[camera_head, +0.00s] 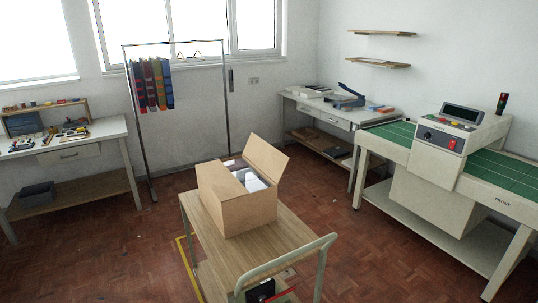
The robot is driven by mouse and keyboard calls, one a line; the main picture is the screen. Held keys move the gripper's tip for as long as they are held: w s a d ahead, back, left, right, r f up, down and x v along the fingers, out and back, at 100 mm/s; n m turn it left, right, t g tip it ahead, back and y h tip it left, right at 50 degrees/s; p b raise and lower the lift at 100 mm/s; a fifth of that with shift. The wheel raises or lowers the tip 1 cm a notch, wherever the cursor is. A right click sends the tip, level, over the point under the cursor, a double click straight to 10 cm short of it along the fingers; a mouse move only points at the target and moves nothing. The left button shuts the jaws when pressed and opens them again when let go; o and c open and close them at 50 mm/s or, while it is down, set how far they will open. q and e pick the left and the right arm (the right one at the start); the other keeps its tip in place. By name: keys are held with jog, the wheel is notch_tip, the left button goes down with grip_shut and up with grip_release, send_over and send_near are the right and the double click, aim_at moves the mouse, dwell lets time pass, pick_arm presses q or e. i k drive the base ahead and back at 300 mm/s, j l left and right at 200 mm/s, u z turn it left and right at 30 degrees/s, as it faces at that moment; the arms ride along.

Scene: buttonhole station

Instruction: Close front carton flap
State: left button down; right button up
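An open cardboard carton (252,213) sits on top of a wooden-topped cart in the middle of the room. One large flap (266,158) stands up at its back right edge and leans outward. A tan panel (218,180) runs along the carton's left side; I cannot tell whether it is a folded flap or the wall. White and dark grey contents (255,184) show through the opening. Which flap is the front one is not clear from here. Neither of my grippers is in view.
The cart (285,236) has a pale push handle (290,262) at its near right. A green-topped machine station (446,140) stands right, a workbench (70,146) left, a garment rack (150,85) and side table (330,112) behind. Floor is open around the cart.

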aim_at(271, 161)
jog(key=i+j+u, duration=0.35)
jog(key=j, duration=0.25)
jog(key=i+j+u, duration=0.75)
jog(key=i+j, duration=0.1)
jog(key=i, duration=0.55)
jog(key=i+z, duration=0.1)
jog(key=i, duration=0.5)
jog(key=i+j, duration=0.2)
jog(key=i, duration=0.45)
jog(key=i+z, duration=0.2)
jog(key=i, duration=0.7)
jog(key=i+j+z, duration=0.15)
jog(key=i, duration=0.7)
jog(key=i+l+z, duration=0.2)
jog(key=i+z, duration=0.15)
jog(key=z, duration=0.15)
jog(key=i+z, duration=0.75)
jog(key=z, duration=0.2)
jog(key=i+j+z, duration=0.25)
jog(key=z, duration=0.2)
jog(key=i+l+z, duration=0.1)
jog(key=i+z, duration=0.2)
jog(key=z, duration=0.2)
jog(key=i+z, duration=0.25)
jog(key=z, duration=0.25)
jog(key=i+j+z, duration=0.1)
jog(key=i+z, duration=0.2)
jog(key=z, duration=0.2)
jog(key=i+j+z, duration=0.25)
jog(key=z, duration=0.25)
